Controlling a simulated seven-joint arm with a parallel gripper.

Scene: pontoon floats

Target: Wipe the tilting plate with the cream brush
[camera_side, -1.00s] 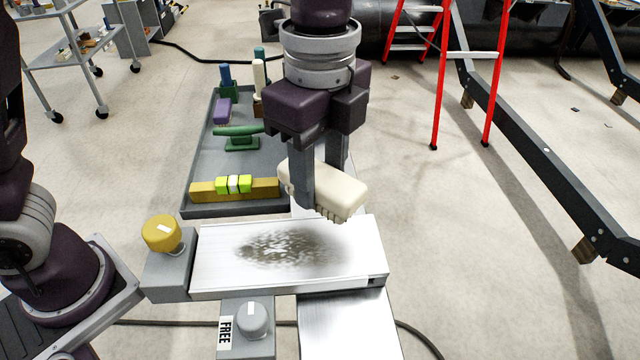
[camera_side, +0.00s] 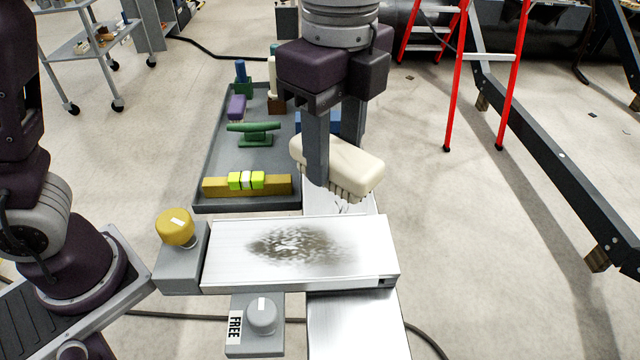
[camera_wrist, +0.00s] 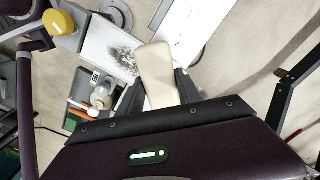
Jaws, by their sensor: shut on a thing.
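The cream brush (camera_side: 350,168) is held between the fingers of my gripper (camera_side: 333,180), tilted, with its bristles facing down. It hangs above the far right side of the tilting plate (camera_side: 225,268) and looks apart from it. The plate is a pale metal slab with a dark speckled smudge (camera_side: 300,246) in its middle. In the wrist view the brush (camera_wrist: 158,72) shows between the fingers, and the plate (camera_wrist: 98,38) with the smudge lies to its upper left.
A yellow knob (camera_side: 175,226) on a grey block stands at the plate's left end. A grey knob (camera_side: 262,315) beside a "FREE" label stands in front. A grey tray (camera_side: 212,150) behind holds a green cleat-shaped piece (camera_side: 253,133), a purple brush (camera_side: 236,107) and a yellow bar (camera_side: 215,187).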

